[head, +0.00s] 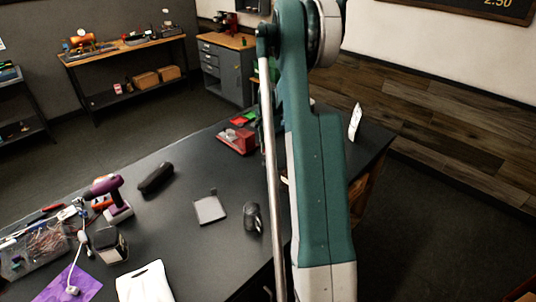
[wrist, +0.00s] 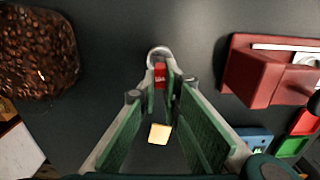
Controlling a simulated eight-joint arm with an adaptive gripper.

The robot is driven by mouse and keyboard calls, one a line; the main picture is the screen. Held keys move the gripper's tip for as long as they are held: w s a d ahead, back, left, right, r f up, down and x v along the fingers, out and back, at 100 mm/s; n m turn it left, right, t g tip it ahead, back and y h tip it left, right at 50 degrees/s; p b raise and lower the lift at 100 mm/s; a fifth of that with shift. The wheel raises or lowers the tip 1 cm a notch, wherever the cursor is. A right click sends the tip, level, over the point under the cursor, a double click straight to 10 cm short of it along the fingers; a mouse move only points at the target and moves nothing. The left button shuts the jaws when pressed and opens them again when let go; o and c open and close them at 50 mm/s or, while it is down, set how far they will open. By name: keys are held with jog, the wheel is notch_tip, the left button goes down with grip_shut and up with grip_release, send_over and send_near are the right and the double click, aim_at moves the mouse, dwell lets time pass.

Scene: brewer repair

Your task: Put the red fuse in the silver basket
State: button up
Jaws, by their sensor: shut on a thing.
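My gripper (wrist: 161,84) shows in the wrist view with its green-padded fingers pointing away over a dark surface. Its fingertips are shut on the red fuse (wrist: 160,72), a small red block. A silver ring-shaped rim (wrist: 158,50) lies just beyond the fuse and is partly covered by it. It may be the silver basket, but its inside is mostly hidden. I cannot tell whether the fuse touches the rim or is above it. In the head view my arm hides the gripper, the fuse and the rim.
In the wrist view, coffee beans (wrist: 38,52) lie left, a red device (wrist: 262,72) right, and a pale yellow block (wrist: 159,133) between the fingers lower down. In the head view, the dark table (head: 185,235) holds a purple drill (head: 104,187) and a white board (head: 145,284).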

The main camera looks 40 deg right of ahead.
jog(key=shift+f, duration=1.8)
jog(key=shift+f, duration=0.15)
jog(key=o, duration=0.6)
jog(key=shift+o, duration=0.6)
notch_tip(320, 180, up, 12)
jog(key=shift+r, duration=0.2)
jog(key=shift+a, duration=0.1)
